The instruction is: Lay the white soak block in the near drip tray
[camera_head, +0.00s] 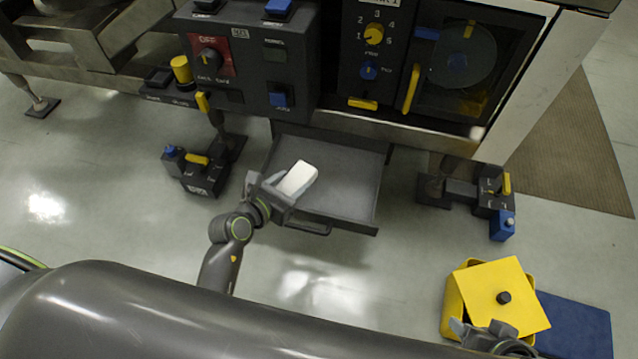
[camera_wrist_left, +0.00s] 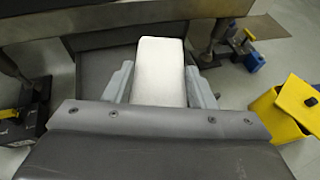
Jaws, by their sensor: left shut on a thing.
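The white soak block (camera_head: 297,178) is a pale slab held between the fingers of my left gripper (camera_head: 280,187). The left wrist view shows the block (camera_wrist_left: 160,72) sticking out past the two grey fingers (camera_wrist_left: 158,85). The near drip tray (camera_head: 345,190) is a grey open drawer pulled out under the machine. The block is over the tray's left part; I cannot tell whether it touches the tray floor. My right gripper (camera_head: 483,332) is at the lower right, by the yellow bin, and its fingers look spread apart, with nothing seen between them.
A yellow bin (camera_head: 452,312) with a tilted yellow lid (camera_head: 505,292) stands at the lower right, beside a blue mat (camera_head: 580,325). The machine front (camera_head: 270,60) with knobs overhangs the tray. Clamped feet (camera_head: 200,170) flank the tray on both sides.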

